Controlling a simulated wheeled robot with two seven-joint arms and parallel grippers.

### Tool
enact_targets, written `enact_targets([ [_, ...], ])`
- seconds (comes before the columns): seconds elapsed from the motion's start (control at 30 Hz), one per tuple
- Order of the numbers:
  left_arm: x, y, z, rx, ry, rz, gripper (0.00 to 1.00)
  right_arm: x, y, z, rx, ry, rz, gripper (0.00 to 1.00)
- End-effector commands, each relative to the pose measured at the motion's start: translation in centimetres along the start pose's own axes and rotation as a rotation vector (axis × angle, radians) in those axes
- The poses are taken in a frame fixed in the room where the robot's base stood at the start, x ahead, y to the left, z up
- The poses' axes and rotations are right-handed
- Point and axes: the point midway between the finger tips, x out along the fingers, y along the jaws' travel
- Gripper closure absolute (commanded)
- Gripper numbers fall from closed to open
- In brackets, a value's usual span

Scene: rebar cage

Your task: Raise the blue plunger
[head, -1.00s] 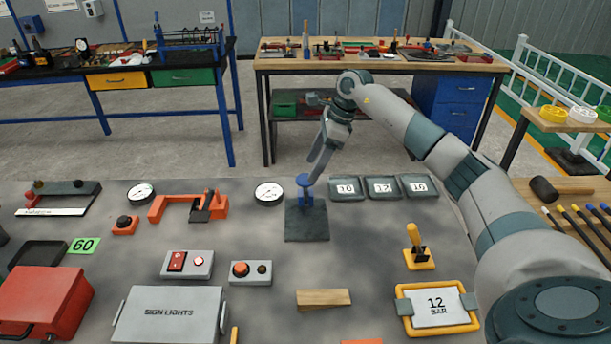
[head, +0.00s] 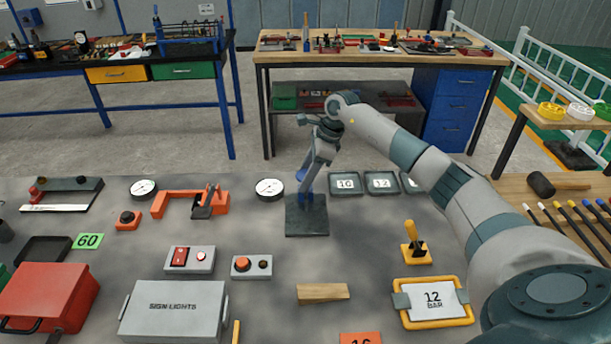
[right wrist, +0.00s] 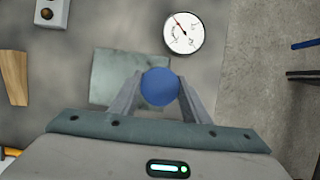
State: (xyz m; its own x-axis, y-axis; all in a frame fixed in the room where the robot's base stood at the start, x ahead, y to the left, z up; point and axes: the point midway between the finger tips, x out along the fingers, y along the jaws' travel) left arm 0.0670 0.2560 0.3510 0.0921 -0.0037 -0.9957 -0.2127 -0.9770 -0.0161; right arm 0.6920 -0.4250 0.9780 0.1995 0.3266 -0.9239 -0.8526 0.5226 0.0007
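The blue plunger (head: 307,195) stands upright on a dark square base plate (head: 307,222) in the middle of the bench. My right gripper (head: 305,188) reaches down over it from above, and its fingers hide part of the plunger's top in the head view. In the right wrist view, the plunger's round blue top (right wrist: 160,87) sits between the two spread fingers. I cannot tell whether the fingers touch it. The stem is hidden below the top in that view. My left gripper is not in view.
A pressure gauge (head: 270,189) lies left of the plunger, and grey number trays (head: 346,184) stand to its right. An orange clamp-like fixture (head: 190,202) is farther left. A wooden wedge (head: 323,292) and a yellow-handled lever (head: 416,243) are nearer. The bench just in front of the base is clear.

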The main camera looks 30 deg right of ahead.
Motion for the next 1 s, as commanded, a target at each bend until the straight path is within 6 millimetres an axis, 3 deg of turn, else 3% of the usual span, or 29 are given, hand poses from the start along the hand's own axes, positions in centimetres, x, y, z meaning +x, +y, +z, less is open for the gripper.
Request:
enact_targets([
  [0.03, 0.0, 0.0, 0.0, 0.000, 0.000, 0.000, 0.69, 0.0, 0.0, 0.0, 0.000, 0.000, -0.001, 0.84],
  [0.1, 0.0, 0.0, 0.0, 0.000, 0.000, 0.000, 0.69, 0.0, 0.0, 0.0, 0.000, 0.000, -0.001, 0.98],
  [0.43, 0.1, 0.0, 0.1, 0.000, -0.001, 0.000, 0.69, -3.1, -0.1, 1.2, -0.001, -0.001, -0.004, 0.98],
  [0.73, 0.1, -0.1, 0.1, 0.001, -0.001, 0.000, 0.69, -3.5, -0.1, 1.5, 0.000, -0.005, -0.005, 0.98],
  [0.77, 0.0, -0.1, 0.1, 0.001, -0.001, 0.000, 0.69, -3.5, -0.2, 1.5, 0.000, -0.005, -0.006, 0.50],
  [0.8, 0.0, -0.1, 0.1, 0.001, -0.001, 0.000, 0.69, -3.5, -0.2, 1.5, 0.000, -0.005, -0.005, 0.41],
  [1.0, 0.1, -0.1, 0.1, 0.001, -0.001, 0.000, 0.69, -3.3, -0.1, 1.4, 0.000, -0.002, -0.003, 0.39],
])
